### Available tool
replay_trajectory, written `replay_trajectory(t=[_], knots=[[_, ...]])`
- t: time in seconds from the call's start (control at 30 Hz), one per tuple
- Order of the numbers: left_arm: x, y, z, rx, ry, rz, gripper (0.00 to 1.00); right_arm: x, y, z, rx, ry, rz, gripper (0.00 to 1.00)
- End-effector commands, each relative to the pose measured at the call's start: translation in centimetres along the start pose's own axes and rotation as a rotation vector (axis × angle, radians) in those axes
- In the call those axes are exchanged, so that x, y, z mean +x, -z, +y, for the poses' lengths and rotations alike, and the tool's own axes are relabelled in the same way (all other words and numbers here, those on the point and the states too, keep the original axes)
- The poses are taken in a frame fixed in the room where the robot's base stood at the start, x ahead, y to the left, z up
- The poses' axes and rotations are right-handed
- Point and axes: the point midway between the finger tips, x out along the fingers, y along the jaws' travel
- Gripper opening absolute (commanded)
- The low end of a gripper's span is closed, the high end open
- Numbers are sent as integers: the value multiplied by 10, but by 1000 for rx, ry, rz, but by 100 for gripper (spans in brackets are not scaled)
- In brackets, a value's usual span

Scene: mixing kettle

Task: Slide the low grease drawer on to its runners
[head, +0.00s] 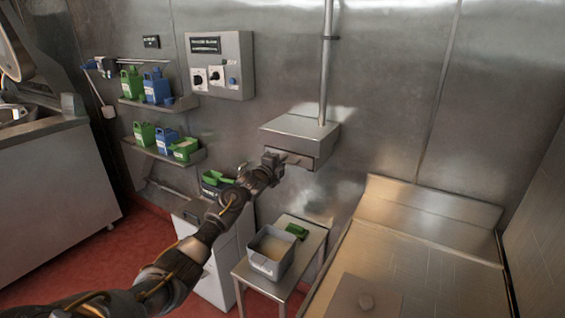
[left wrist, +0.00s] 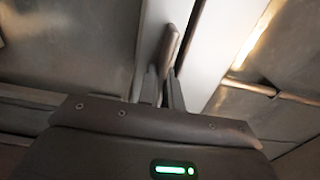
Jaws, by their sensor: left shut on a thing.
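A steel box (head: 300,135) with a vertical pipe on top is fixed to the back wall. The low grease drawer (head: 303,162) shows as a pale front at the box's lower edge, partly behind my gripper. My left gripper (head: 276,160) is at the left of this front. In the left wrist view its fingers (left wrist: 168,85) are shut on a bar-shaped handle (left wrist: 171,45) against a pale grey panel (left wrist: 195,65). The runners are hidden, and I cannot tell how far in the drawer sits. My right gripper is not in view.
A small steel table (head: 256,279) below holds a grey bin (head: 270,254) and a green item (head: 297,231). Wall shelves (head: 165,150) at left carry green and blue containers. A control box (head: 219,66) hangs above. A wide steel unit (head: 420,255) stands at right.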

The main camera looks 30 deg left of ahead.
Motion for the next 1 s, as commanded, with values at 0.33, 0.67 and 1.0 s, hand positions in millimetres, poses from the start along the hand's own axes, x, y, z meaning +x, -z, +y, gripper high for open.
replay_trajectory(t=[0.33,0.67,1.0], knots=[[5,0,2,0,5,0,0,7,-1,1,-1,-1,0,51],[5,-1,2,0,5,-1,0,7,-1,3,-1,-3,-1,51],[5,0,3,0,3,-1,32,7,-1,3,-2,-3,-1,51]])
